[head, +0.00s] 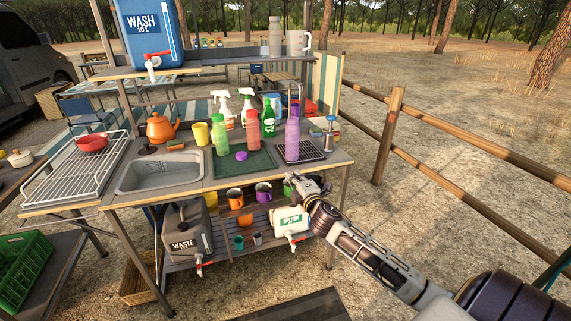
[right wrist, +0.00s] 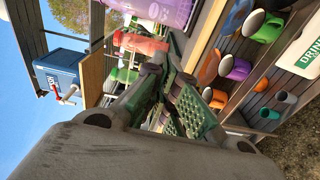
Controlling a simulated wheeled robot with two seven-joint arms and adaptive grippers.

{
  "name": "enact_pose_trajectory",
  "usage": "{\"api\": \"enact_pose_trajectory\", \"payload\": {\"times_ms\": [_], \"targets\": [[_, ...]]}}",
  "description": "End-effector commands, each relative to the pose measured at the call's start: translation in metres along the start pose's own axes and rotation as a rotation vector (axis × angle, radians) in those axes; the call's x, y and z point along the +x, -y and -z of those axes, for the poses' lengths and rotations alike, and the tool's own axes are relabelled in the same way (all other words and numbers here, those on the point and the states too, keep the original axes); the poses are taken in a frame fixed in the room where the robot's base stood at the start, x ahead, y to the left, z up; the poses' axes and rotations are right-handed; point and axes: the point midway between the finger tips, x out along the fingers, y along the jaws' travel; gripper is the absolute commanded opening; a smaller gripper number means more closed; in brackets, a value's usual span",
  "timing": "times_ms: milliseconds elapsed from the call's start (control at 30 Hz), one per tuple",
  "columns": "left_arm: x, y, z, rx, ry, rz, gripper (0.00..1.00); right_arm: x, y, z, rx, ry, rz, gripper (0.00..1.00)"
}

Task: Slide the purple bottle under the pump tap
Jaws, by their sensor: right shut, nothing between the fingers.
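The purple bottle (head: 292,140) stands upright at the right end of the worktop, on or at the edge of a dark slatted drip grate (head: 313,154). A thin grey curved tap (head: 297,84) shows just behind and above the bottle's top; I cannot tell whether its spout is over the bottle. My right gripper (head: 297,186) is shut and empty at the worktop's front edge, in front of the bottle and apart from it. In the right wrist view, the shut fingers (right wrist: 182,103) show below the purple bottle (right wrist: 170,12). My left gripper is out of view.
Pink (head: 253,130) and green (head: 221,136) bottles stand left of the purple one. A purple lid (head: 241,155) lies on the green mat (head: 262,161). Mugs hang below the front edge.

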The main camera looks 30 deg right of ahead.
Motion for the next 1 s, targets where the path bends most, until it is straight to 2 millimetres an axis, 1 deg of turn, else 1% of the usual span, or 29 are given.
{"api": "enact_pose_trajectory", "payload": {"times_ms": [133,567,767,1000], "targets": [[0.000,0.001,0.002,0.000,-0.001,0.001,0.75,-0.001,-0.007,0.002,-0.009,-0.004,-0.014,0.00],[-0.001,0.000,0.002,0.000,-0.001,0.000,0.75,0.000,-0.007,0.002,-0.009,-0.003,-0.014,0.00],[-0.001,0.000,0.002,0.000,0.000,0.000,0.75,0.007,-0.007,0.002,-0.009,-0.003,-0.014,0.00],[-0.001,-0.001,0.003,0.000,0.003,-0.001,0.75,0.021,-0.008,0.002,-0.010,-0.003,-0.014,0.00]]}}
